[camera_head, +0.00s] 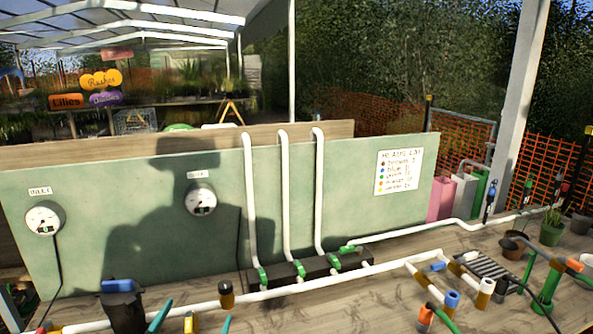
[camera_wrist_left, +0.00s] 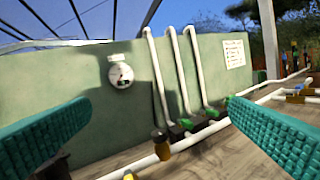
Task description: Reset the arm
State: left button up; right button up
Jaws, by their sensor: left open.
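My left gripper (camera_head: 193,318) shows at the bottom edge of the head view, only its teal fingertips visible. It is open and empty. In the left wrist view its two teal ribbed fingers (camera_wrist_left: 168,132) stand wide apart at the left and right, with nothing between them. They point toward the green panel and the white pipe. The rest of the left arm is out of frame. My right gripper is not in view.
A green panel (camera_head: 120,215) with two gauges stands behind the wooden bench (camera_head: 380,300). A white pipe (camera_head: 290,291) runs along it, with a brown-yellow fitting (camera_head: 226,295). A black container with a blue top (camera_head: 122,305) stands left. Pipe fittings and pots crowd the right.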

pick_arm(q)
jog(key=s+a+f+n+g+y, duration=0.1)
jog(key=s+f+g, duration=0.2)
jog(key=s+f, duration=0.2)
jog(key=s+a+f+n+g+y, duration=0.1)
jog(key=s+f+g, duration=0.3)
jog(key=s+f, duration=0.2)
jog(key=s+a+f+n+g+y, duration=0.1)
jog(key=s+f+g, duration=0.2)
jog(key=s+f, duration=0.2)
jog(key=shift+s+a+f+g+y, duration=0.15)
jog(key=shift+s+f+g+y, duration=0.15)
jog(key=shift+s+g, duration=0.1)
jog(key=s+d+f+m+g+h, duration=0.15)
jog(key=s+f+g, duration=0.3)
jog(key=s, duration=0.55)
notch_tip(320, 180, down, 26)
jog(key=s+f+g, duration=0.1)
jog(key=s+g, duration=0.1)
jog(key=s+a+f, duration=0.2)
jog(key=s+f, duration=1.1)
jog(key=s, duration=0.2)
jog(key=shift+s+a+f+g, duration=0.25)
jog(key=shift+a+f+g, duration=0.1)
jog(key=shift+a, duration=0.05)
